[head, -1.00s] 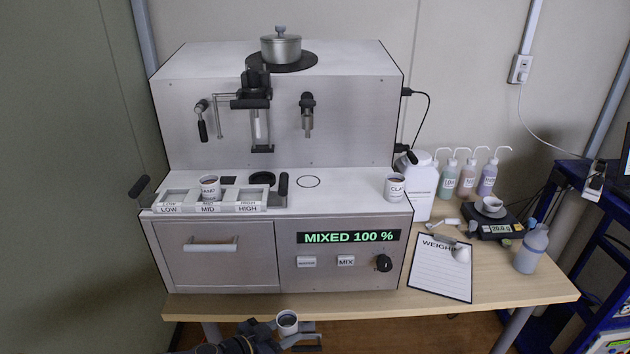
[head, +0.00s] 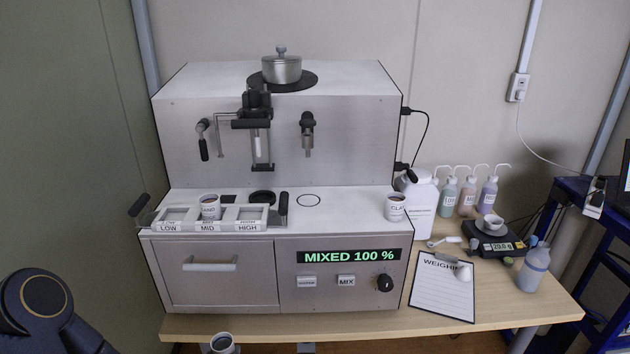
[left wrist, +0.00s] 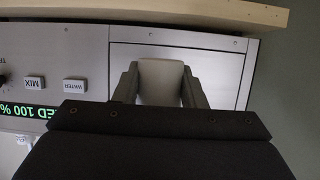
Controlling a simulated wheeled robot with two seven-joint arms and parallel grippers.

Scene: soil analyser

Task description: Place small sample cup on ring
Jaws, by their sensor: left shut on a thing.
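The small sample cup (head: 222,343), white with dark contents, is at the bottom edge of the head view, in front of the analyser and below its worktop. It also shows in the left wrist view (left wrist: 160,84) between the two fingers. My left gripper (left wrist: 159,72) is shut on this cup; in the head view it is almost wholly cut off. The ring (head: 308,200), a thin dark circle, lies bare on the analyser's white worktop, right of the sample tray. My right gripper is not in view.
The sample tray (head: 208,227) marked LOW, MID and HIGH has a cup (head: 210,206) behind its MID label. Another cup (head: 395,207) stands at the worktop's right end. The display (head: 348,256) reads MIXED 100 %. The worktop around the ring is clear.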

